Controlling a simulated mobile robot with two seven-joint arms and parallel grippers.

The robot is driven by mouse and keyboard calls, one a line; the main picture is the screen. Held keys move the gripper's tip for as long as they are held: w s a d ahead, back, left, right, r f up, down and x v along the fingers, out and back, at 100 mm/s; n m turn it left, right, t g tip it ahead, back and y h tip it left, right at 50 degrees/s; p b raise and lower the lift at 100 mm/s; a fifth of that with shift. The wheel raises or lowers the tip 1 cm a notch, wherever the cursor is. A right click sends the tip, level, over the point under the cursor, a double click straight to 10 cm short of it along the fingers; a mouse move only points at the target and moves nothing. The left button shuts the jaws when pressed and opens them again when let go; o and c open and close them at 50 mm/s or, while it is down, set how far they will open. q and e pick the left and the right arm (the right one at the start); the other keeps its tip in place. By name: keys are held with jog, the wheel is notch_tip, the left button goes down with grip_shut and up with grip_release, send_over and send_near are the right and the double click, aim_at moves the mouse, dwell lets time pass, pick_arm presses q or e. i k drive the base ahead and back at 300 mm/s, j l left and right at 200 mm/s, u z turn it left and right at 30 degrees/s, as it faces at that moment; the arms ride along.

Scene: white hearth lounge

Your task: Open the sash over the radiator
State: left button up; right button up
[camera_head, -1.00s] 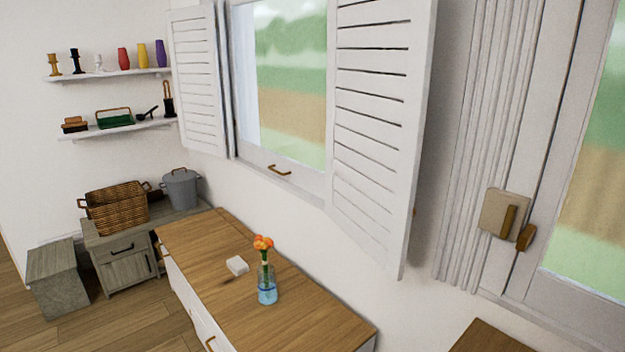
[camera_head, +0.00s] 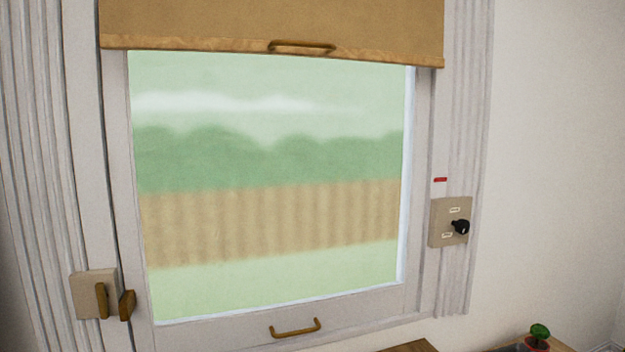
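A white-framed window sash (camera_head: 230,334) fills the middle of the head view, with a brass pull handle (camera_head: 296,328) on its bottom rail. The sash looks closed in its frame. A tan plate (camera_head: 92,290) with a wooden lever sits on the left frame, and a second wooden piece (camera_head: 127,305) stands beside it on the sash side. A beige box (camera_head: 449,210) with a black knob (camera_head: 461,227) and small labels is on the right frame, below a small red mark (camera_head: 440,180). No radiator shows, so I cannot tell which sash this is. Neither gripper is in view.
A tan blind (camera_head: 270,22) with a brass handle (camera_head: 300,46) covers the top of the window. A wooden top (camera_head: 410,347) shows at the bottom edge, and a small green plant (camera_head: 539,332) stands at the lower right. Bare wall lies to the right.

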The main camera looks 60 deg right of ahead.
aim_at(249, 327)
jog(key=z, duration=1.95)
jog(key=i+l+u, duration=0.2)
jog(key=l+u, duration=0.3)
jog(key=l, duration=0.2)
jog(key=l+u, duration=0.5)
jog(key=l, duration=0.2)
